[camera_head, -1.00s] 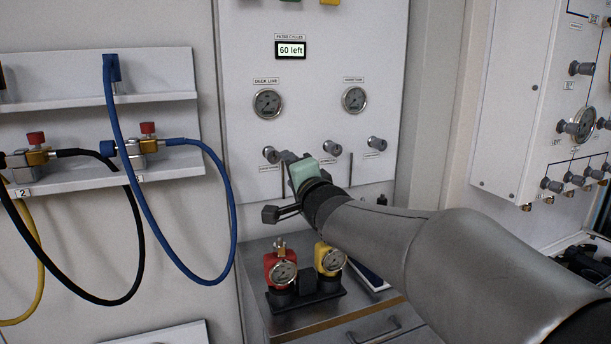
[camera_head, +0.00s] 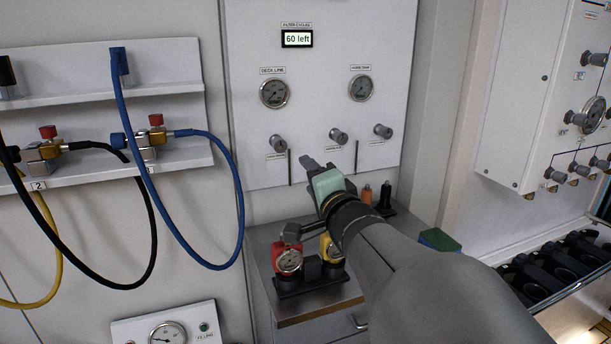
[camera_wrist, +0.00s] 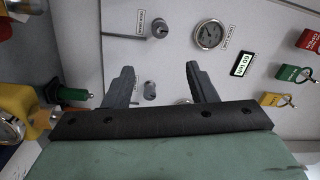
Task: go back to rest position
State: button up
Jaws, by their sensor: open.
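My gripper (camera_head: 310,164) is in front of the lower part of the white fill panel (camera_head: 325,75) in the head view. It has a pale green body and grey fingers. In the wrist view my gripper (camera_wrist: 160,68) shows its two fingers spread apart with nothing between them. The panel knobs (camera_head: 338,136) and gauges (camera_head: 274,93) are above and beside it. In the wrist view a knob (camera_wrist: 150,90) shows behind the gap between the fingers. I cannot tell how far the fingers are from the panel.
Red (camera_head: 287,262) and yellow (camera_head: 332,250) regulators stand on the metal cabinet (camera_head: 320,304) below my gripper. A blue hose (camera_head: 238,190) and black hose (camera_head: 150,235) hang at left. Dark holders (camera_head: 560,262) line the right bench. The display (camera_head: 297,39) reads "60 left".

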jog(key=s+d+f+n+g+h+p, duration=0.3)
jog(key=s+d+f+g+h+p, duration=0.2)
jog(key=s+d+f+g+h, duration=0.4)
jog(key=s+d+f+n+g+y+p, duration=0.1)
jog(key=s+f+n+g, duration=0.3)
jog(key=s, duration=0.5)
jog(key=s+d+f+n+g+y+p, duration=0.1)
jog(key=s+f+n+g, duration=0.3)
jog(key=s, duration=0.6)
jog(key=shift+d+f+y+p, duration=0.3)
jog(key=shift+d+p, duration=0.2)
jog(key=shift+p, duration=0.35)
jog(key=shift+s, duration=0.15)
